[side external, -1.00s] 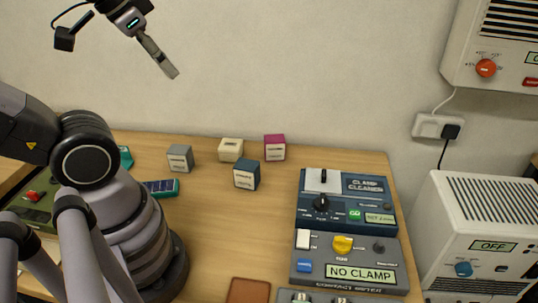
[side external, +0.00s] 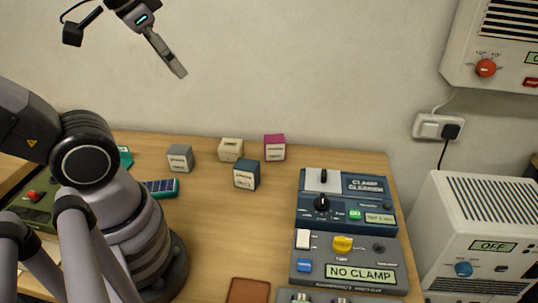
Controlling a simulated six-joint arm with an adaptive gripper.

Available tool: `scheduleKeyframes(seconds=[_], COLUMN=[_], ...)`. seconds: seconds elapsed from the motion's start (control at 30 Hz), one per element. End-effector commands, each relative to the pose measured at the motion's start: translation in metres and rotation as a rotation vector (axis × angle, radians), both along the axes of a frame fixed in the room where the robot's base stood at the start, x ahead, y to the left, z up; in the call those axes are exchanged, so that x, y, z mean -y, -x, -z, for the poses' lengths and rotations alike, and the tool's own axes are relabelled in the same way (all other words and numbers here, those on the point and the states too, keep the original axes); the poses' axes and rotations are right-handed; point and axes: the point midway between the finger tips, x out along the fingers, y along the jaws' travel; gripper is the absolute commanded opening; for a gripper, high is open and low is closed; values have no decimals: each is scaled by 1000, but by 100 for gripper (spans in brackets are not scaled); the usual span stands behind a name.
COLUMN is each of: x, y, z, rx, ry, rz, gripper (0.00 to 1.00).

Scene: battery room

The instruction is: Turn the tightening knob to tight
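The grey contact meter (side external: 308,267) sits at the right of the table, with a display (side external: 361,274) reading "NO CLAMP". On its panel are a yellow knob (side external: 342,243) and a small dark knob (side external: 379,248). The lettering beside them is too small to read surely, so I cannot tell which is the tightening knob or its setting. My gripper (side external: 181,72) is high at the upper left, in front of the wall, far from the meter. It is seen edge-on and nothing shows in it; its finger gap is hidden.
The blue clamp cleaner (side external: 346,184), with a black knob (side external: 321,203), stands directly behind the meter. Several small boxes, including a dark blue box (side external: 246,175), stand toward the back. A brown pad (side external: 248,291) lies at the front. The table's middle is clear. A white cabinet (side external: 480,220) stands right.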

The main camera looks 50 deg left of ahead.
Motion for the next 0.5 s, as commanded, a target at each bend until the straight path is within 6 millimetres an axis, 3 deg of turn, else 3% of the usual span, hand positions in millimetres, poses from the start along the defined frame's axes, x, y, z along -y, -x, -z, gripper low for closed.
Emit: scheduleKeyframes(seconds=[0.13, 0.27, 0.37, 0.5], x=[16, 45, 74, 121], y=[-44, -99, -138, -184], z=[0, 14, 35, 84], rx=[-75, -156, -215, -298], ry=[-18, -45, -69, -106], rz=[105, 235, 335, 477], gripper=[40, 40, 40, 40])
